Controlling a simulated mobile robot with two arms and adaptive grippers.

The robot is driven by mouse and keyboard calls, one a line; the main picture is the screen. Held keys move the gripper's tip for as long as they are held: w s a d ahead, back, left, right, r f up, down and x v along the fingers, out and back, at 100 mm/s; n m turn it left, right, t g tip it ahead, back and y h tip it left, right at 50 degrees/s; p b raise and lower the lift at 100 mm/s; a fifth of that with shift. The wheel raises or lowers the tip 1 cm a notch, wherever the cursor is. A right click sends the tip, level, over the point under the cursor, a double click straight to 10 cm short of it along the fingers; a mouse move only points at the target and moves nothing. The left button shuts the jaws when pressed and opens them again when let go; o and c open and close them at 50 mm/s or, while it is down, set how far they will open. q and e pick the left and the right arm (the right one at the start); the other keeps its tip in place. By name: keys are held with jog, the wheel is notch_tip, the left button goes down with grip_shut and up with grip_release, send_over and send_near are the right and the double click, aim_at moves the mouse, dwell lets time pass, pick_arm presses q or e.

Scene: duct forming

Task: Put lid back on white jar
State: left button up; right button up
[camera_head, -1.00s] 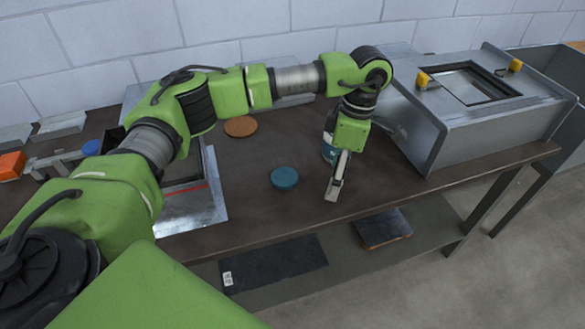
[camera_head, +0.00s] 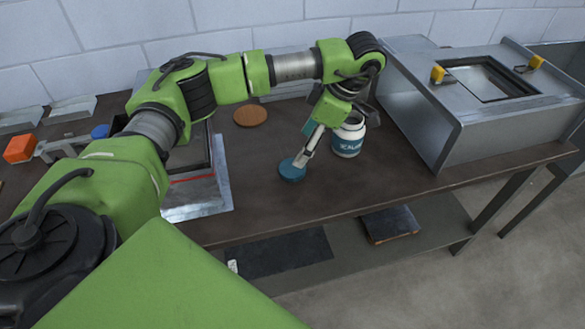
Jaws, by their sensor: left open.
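The white jar (camera_head: 347,145) stands upright on the dark table, with a blue label and its dark top opening showing. The blue lid (camera_head: 291,171) lies flat on the table to the left of the jar and nearer the front edge. My left gripper (camera_head: 301,162) is open, its fingers pointing down at the right side of the lid and overlapping it in the picture. I cannot tell whether the fingers touch the lid. The arm hides part of the jar's top left. My right gripper is not in view.
A metal machine (camera_head: 480,110) with yellow clamps stands right of the jar. A round brown disc (camera_head: 250,116) lies behind the lid. A metal sheet with a red line (camera_head: 197,195) and an orange block (camera_head: 19,149) are at left. The table front is clear.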

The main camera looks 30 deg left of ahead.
aim_at(291, 167)
pick_arm(q)
jog(key=x, duration=0.2)
jog(key=shift+a+f, duration=0.15)
jog(key=shift+f, duration=0.1)
jog(key=shift+s+f, duration=0.1)
jog(key=shift+f, duration=0.2)
jog(key=shift+p, duration=0.3)
jog(key=shift+a+f, duration=0.1)
jog(key=shift+f, duration=0.2)
jog(key=p+x, duration=0.1)
jog(key=x, duration=0.2)
jog(key=shift+f+p, duration=0.35)
jog(key=shift+p, duration=0.05)
jog(key=shift+a+f, duration=0.15)
jog(key=shift+f, duration=0.35)
